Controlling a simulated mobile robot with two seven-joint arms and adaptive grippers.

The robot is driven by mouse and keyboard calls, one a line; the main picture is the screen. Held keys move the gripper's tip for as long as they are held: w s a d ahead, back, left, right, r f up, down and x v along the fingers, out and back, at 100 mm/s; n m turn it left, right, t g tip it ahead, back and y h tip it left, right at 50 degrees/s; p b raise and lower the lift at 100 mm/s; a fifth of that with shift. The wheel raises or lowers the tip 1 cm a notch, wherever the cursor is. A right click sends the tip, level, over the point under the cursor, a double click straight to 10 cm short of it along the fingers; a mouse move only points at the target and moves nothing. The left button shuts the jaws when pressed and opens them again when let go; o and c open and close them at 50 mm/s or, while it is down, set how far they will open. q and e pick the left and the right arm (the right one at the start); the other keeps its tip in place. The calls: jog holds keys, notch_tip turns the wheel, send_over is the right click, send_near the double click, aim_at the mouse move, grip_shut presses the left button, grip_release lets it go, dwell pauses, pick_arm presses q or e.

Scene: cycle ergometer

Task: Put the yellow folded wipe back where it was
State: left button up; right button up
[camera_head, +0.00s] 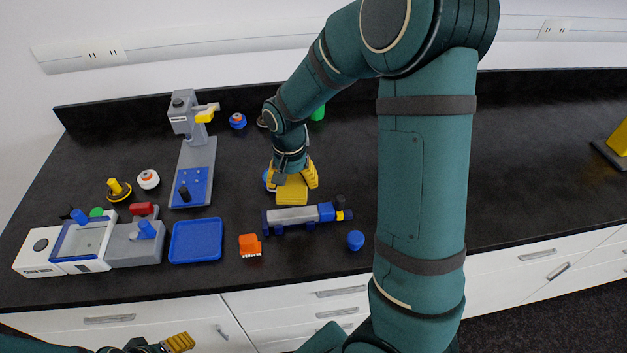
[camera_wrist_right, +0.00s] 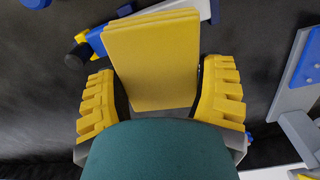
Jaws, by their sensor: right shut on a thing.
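The yellow folded wipe (camera_head: 291,191) is a flat, layered rectangle between the fingers of my right gripper (camera_head: 292,180), just behind the grey and blue cylindrical device. In the right wrist view the wipe (camera_wrist_right: 152,62) reaches out beyond the fingertips of the right gripper (camera_wrist_right: 160,95), a yellow ribbed finger on each side. I cannot tell whether the wipe touches the counter. My left gripper (camera_head: 165,344) is partly in view at the bottom left, in front of the counter; its opening is unclear.
The grey and blue cylindrical device (camera_head: 297,214) lies close in front. Nearby are a blue tray (camera_head: 196,241), an orange brush (camera_head: 250,246) and a blue cap (camera_head: 355,240). A grey stand (camera_head: 195,165) and a white-grey machine (camera_head: 90,245) stand left.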

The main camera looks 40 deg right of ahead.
jog(key=w+d+f+m+p, duration=0.1)
jog(key=w+d, duration=0.2)
jog(key=d, duration=0.4)
jog(key=w+d+m+p, duration=0.1)
jog(key=w+d+m, duration=0.15)
jog(key=d, duration=0.45)
send_over(319, 177)
jog(key=shift+n, duration=0.45)
notch_tip(319, 177, down, 5)
jog(key=shift+f, duration=2.5)
jog(key=shift+b, duration=0.3)
jog(key=shift+f, duration=0.1)
jog(key=o, duration=1)
jog(key=shift+o, duration=0.2)
